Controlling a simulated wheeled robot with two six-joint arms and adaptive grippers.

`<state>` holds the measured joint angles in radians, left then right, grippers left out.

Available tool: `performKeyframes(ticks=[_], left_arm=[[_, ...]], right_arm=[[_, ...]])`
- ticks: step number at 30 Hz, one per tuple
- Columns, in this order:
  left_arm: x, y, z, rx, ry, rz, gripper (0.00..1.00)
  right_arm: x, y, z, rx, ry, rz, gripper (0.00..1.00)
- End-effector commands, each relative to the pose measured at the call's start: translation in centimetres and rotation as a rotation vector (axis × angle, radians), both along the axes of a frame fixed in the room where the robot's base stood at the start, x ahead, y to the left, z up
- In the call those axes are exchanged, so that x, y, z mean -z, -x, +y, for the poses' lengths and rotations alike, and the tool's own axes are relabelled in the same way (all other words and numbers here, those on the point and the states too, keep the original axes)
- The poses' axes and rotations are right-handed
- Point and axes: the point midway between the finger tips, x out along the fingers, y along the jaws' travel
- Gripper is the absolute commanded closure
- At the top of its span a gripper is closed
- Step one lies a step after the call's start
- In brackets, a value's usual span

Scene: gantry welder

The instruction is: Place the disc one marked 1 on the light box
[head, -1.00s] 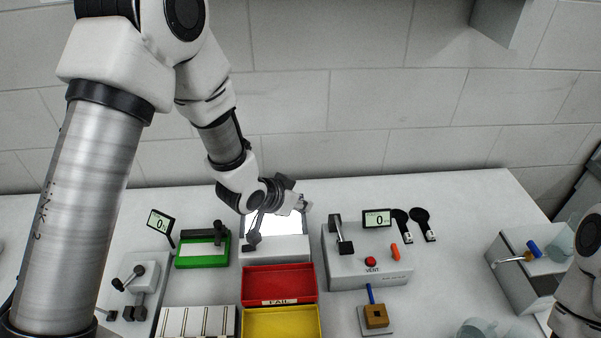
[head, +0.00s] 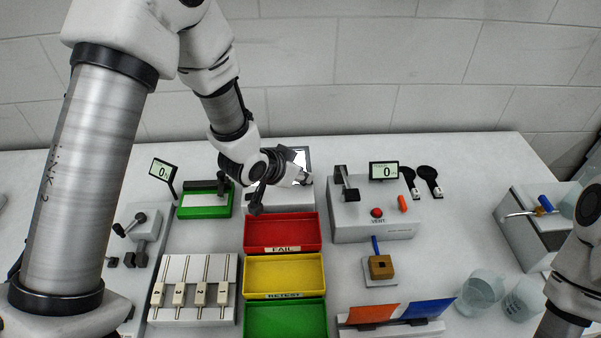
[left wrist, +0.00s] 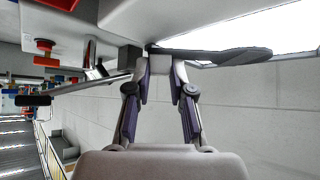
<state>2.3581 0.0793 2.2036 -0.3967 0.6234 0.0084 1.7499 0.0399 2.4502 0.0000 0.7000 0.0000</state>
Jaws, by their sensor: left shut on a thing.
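The light box (head: 275,202) stands at the back of the table, left of the grey vent unit, and its bright panel is partly hidden by my left gripper (head: 303,179). In the left wrist view my left gripper (left wrist: 161,72) is shut on the pale tab of a dark disc (left wrist: 225,56). The disc shows nearly edge-on, close to the bright panel; I cannot tell whether it touches. Its mark is not readable. Two other black discs (head: 409,174) (head: 427,173) with white tabs lie right of the vent unit. My right gripper is out of view.
The vent unit (head: 370,228) has a lever and display. A green-framed unit (head: 205,211) stands left of the light box. Red (head: 282,232), yellow (head: 284,275) and green (head: 286,320) trays lie in front. Clear beakers (head: 481,290) stand at the right front.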

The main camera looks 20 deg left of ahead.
Motion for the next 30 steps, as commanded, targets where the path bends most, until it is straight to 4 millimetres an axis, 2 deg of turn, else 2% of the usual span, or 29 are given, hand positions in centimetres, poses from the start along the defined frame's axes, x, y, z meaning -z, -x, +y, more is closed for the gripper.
performKeyframes(ticks=[10, 11, 13, 23, 26, 30], left_arm=[[0.5, 0.0, 0.0, 0.0, 0.0, 0.0, 1.0], [0.5, 0.0, 0.0, 0.0, 0.0, 0.0, 0.75], [0.5, 0.0, 0.0, 0.0, 0.0, 0.0, 0.5], [0.3, 0.1, 0.0, 0.0, 0.0, 0.0, 0.49], [-0.4, 0.7, 0.3, -0.001, 0.0, -0.001, 0.49], [-2.5, 2.6, 0.9, -0.004, 0.005, -0.003, 0.49]], right_arm=[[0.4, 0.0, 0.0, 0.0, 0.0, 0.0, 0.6], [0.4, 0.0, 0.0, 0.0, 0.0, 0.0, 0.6], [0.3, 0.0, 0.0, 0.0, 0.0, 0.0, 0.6], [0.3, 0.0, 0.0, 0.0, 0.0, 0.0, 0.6], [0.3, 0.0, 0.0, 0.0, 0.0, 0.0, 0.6], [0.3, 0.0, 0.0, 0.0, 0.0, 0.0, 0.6]])
